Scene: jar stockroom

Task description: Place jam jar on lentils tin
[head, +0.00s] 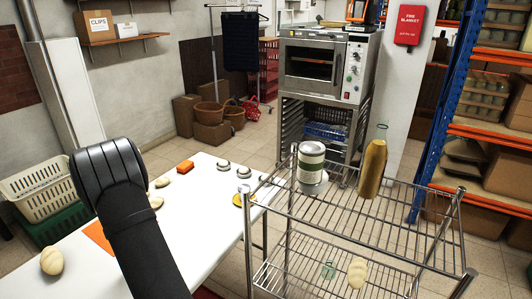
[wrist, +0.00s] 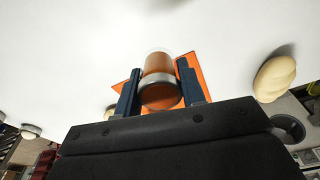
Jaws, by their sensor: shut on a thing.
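A glass jar with an orange-brown filling and a grey lid, which looks like the jam jar (wrist: 158,66), is between the two blue fingers of my gripper (wrist: 160,92) in the wrist view. My gripper is shut on it, above or on an orange mat (wrist: 203,77); I cannot tell whether the jar touches it. In the head view my black arm hides the jar and gripper. A white tin with a green band (head: 311,164), possibly the lentils tin, stands upright on the top wire shelf, right of the table. Its label is unreadable.
A gold bottle (head: 373,168) stands beside the tin on the wire rack (head: 400,222). The shelf's front right is clear.

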